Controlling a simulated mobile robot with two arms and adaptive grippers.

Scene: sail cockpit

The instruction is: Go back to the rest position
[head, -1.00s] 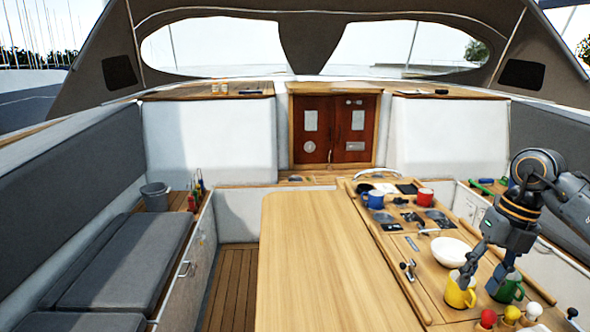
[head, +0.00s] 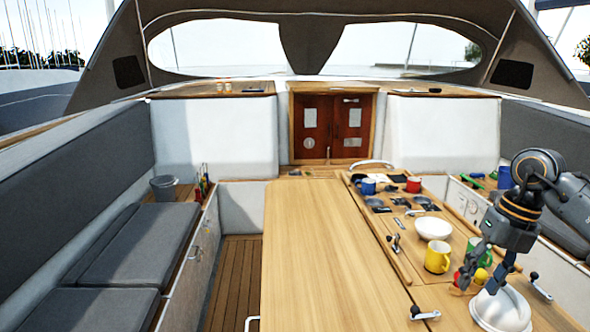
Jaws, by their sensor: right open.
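My right gripper (head: 488,268) hangs over the right side of the cockpit table (head: 325,240), its two fingers spread apart and pointing down. It appears empty. A yellow mug (head: 438,256) stands just left of its fingers. A green mug (head: 480,250) stands behind the fingers and is partly hidden by them. A red knob (head: 457,279) and a yellow knob (head: 479,278) show around the fingertips. My left gripper is not in view.
A white bowl (head: 433,227), a blue mug (head: 368,186) and a red mug (head: 414,184) stand farther back on the table. A shiny metal dome (head: 499,309) is below the gripper. The table's left half is clear.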

